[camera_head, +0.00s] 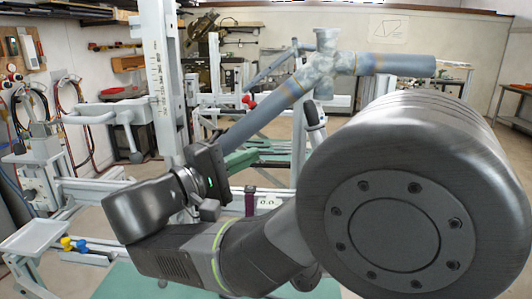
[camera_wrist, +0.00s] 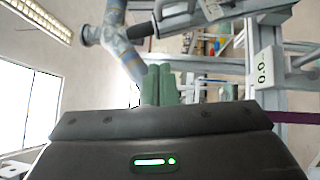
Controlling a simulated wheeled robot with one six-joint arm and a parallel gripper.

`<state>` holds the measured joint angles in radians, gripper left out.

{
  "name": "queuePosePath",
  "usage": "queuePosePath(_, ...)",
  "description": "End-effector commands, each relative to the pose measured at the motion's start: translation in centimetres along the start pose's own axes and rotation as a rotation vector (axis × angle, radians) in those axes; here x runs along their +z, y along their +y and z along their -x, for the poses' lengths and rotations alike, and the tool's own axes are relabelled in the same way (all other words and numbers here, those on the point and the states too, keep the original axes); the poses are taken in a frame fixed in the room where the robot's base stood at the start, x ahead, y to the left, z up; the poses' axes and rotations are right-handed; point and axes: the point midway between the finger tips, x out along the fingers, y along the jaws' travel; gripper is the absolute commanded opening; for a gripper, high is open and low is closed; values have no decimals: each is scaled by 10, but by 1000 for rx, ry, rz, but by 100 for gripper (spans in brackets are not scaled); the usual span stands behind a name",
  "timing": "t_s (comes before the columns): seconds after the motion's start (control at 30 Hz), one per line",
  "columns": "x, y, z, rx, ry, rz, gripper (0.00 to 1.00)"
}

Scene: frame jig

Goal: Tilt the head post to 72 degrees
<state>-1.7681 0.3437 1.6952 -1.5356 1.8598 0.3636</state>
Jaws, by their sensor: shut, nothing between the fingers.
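A white upright post with a scale strip (camera_head: 157,85) stands left of centre in the head view. I cannot tell for sure whether it is the head post. A small white display (camera_head: 267,202) appears to read 0.0, partly behind my arm; in the wrist view the display (camera_wrist: 263,68) sits on a pale metal part at the right. My gripper (camera_head: 243,158) has green fingers. They are shut and empty in the wrist view (camera_wrist: 160,84). They point toward the jig and appear apart from the display.
A blue-grey tube frame (camera_head: 280,97) crosses above the jig, with a tube junction (camera_head: 325,65) near the top. A black-gripped lever (camera_wrist: 140,30) is close beyond my fingers. A white tray (camera_head: 33,237) and coloured knobs (camera_head: 73,244) are at left. Cables hang on the left wall.

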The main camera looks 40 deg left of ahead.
Motion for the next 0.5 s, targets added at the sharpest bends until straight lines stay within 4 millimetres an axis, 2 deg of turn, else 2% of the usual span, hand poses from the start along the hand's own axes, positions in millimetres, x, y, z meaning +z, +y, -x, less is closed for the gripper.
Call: queuePosePath(0.5,2,0,-90,-3,-6,0,0)
